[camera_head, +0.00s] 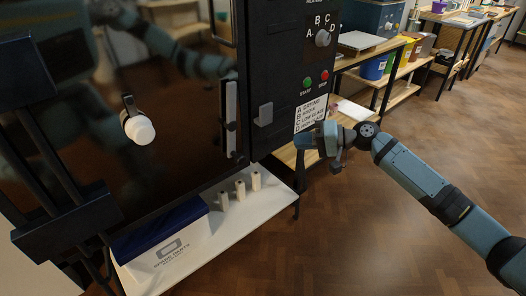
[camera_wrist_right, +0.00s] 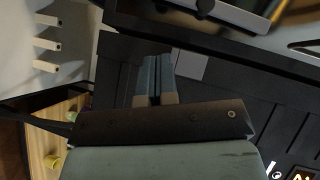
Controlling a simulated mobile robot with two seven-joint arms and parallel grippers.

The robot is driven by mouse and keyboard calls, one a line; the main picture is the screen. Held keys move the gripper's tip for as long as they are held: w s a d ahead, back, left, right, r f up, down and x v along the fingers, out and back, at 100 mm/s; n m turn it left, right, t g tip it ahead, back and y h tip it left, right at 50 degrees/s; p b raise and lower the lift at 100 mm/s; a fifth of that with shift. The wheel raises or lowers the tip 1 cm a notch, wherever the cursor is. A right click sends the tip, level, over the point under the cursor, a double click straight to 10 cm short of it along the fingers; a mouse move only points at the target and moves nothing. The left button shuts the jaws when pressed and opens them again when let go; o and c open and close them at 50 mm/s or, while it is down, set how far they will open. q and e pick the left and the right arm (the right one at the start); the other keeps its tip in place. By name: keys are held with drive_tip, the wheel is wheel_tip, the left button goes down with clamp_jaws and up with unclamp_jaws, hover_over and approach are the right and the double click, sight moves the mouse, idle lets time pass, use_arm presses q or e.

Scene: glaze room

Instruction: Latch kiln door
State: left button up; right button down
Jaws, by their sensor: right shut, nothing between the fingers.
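The kiln door (camera_head: 185,100) is a glossy dark panel on the left of the head view, with a white knob-like plug (camera_head: 138,129) on it. It looks closed or nearly so; I cannot tell if it is fully flush. An upright grey bar (camera_head: 231,118) stands at its right edge. A small grey latch-like block (camera_head: 264,114) sits on the dark control panel; a grey block in the wrist view (camera_wrist_right: 192,64) is probably the same. My right gripper (camera_head: 302,138) is shut and empty, just right of and below the block, apart from it. Its fingers (camera_wrist_right: 157,66) point toward the dark panel. My left gripper is out of view.
The control panel carries a dial (camera_head: 322,38), a green button (camera_head: 307,82) and a red button (camera_head: 324,75). Shelving with bins stands behind. The floor at right is clear.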

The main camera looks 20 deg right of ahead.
use_arm(q)
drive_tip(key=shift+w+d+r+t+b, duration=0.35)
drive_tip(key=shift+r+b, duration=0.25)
drive_tip(key=shift+b, duration=0.1)
use_arm(e)
drive_tip(key=s+a+f+x, duration=0.1)
drive_tip(key=s+x, duration=0.1)
drive_tip(key=x, duration=1)
drive_tip(key=shift+a, duration=0.4)
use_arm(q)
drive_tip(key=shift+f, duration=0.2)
use_arm(e)
drive_tip(key=shift+a+f, duration=0.1)
drive_tip(key=shift+f, duration=0.05)
